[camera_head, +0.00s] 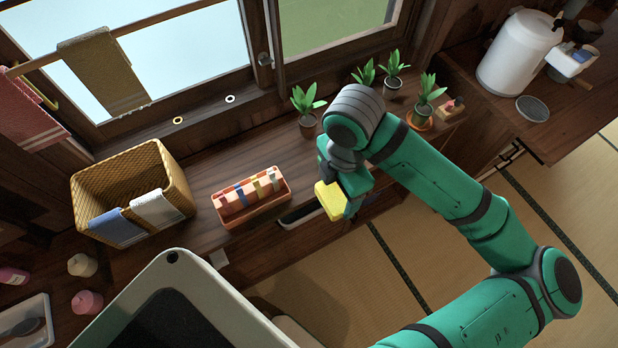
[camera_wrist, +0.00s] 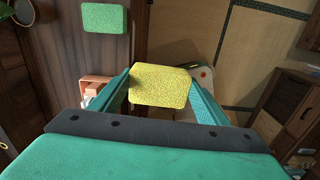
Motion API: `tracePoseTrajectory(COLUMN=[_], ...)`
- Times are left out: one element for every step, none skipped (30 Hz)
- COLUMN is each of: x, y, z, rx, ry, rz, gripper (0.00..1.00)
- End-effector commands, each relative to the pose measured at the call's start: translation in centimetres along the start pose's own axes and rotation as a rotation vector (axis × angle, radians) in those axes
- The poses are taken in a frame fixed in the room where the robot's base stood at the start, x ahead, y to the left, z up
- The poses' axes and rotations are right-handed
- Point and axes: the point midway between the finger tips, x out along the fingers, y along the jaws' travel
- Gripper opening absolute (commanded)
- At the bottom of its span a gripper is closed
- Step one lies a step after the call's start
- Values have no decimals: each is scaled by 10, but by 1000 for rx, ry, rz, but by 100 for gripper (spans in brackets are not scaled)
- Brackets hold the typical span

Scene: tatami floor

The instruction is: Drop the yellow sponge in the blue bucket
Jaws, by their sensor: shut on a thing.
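The yellow sponge (camera_head: 328,201) is held by my gripper (camera_head: 343,196), in the air near the front edge of the dark wooden counter. In the wrist view the yellow sponge (camera_wrist: 160,86) sits between the two teal fingers of my gripper (camera_wrist: 163,92), which touch its left and right sides. I do not see a blue bucket in either view.
A wicker basket (camera_head: 92,190) with cloths and an orange box (camera_head: 236,220) of small items stand on the counter (camera_head: 215,165). Several potted plants (camera_head: 307,124) line the window side. A green sponge (camera_wrist: 105,18) shows in the wrist view. Tatami floor (camera_head: 420,270) lies below, right.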

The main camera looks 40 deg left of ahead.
Motion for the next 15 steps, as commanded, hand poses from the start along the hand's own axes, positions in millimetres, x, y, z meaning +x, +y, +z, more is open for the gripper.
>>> tracePoseTrajectory(x=[1, 2, 4, 6, 8, 12, 15, 18, 22, 24, 27, 31, 33, 36, 40], y=[0, 2, 7, 11, 16, 24, 31, 37, 46, 52, 59, 67, 74, 80, 88], z=[-2, -3, -4, -3, -3, -2, -2, -1, -1, 0, 0, 1, 1, 1, 1], rx=[-23, -30, -35, -35, -34, -33, -33, -32, -32, -31, -32, -30, -31, -30, -30], ry=[-1, 0, 0, 0, 0, 1, 1, 0, -1, 0, 0, -1, -1, 0, -1], rz=[-1, -1, -2, -2, -1, -1, -2, -2, -2, -2, -2, -2, -1, -2, -2], gripper=[48, 48, 48, 48, 48, 48, 48, 48, 48, 48, 48, 48, 48, 48, 48])
